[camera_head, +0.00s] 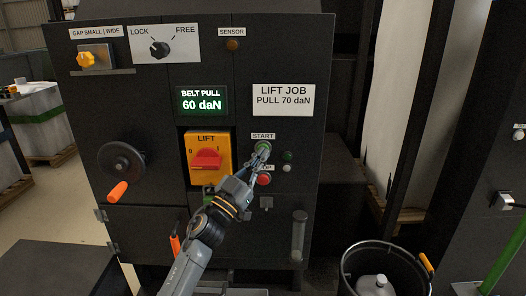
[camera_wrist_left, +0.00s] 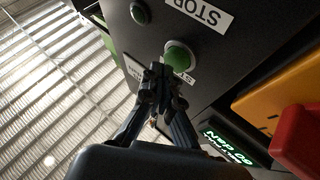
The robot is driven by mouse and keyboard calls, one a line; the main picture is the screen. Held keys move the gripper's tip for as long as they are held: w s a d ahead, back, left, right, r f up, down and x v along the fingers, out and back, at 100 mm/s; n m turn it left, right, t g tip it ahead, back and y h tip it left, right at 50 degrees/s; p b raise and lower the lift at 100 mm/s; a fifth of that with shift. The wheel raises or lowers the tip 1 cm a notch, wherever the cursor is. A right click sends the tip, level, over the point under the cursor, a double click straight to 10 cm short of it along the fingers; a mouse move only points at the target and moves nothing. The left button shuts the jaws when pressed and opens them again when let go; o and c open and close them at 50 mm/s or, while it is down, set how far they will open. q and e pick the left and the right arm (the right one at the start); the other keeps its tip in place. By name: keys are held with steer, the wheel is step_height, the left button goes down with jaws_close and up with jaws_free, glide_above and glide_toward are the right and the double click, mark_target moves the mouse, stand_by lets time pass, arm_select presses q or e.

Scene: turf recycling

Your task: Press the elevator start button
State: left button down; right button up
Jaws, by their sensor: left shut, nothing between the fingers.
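The green START button (camera_head: 264,146) is on the dark control panel (camera_head: 240,110), under its START label. My left gripper (camera_head: 260,155) is shut and empty, with its fingertips at this button and partly covering it. In the left wrist view the green button (camera_wrist_left: 179,56) sits in a pale ring, just beyond the shut fingertips of my left gripper (camera_wrist_left: 160,75). I cannot tell whether they touch or whether the button is pushed in. The red stop button (camera_head: 264,180) is just below, its label partly covered. My right gripper is out of view.
Left of START is the yellow LIFT switch plate (camera_head: 222,143) with a red knob (camera_head: 206,159). The display (camera_head: 202,101) reads belt pull 60 daN. A handwheel (camera_head: 121,163) sticks out at left. A black bucket (camera_head: 350,262) stands at lower right.

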arm_select(q)
steer(key=shift+w, duration=0.5)
stand_by(0.4)
steer(key=shift+s, duration=0.1)
steer(key=shift+s+p, duration=0.6)
steer(key=shift+s, duration=0.2)
steer(key=s+p, duration=0.3)
steer(key=s, duration=0.2)
steer(key=shift+d, duration=0.1)
stand_by(0.7)
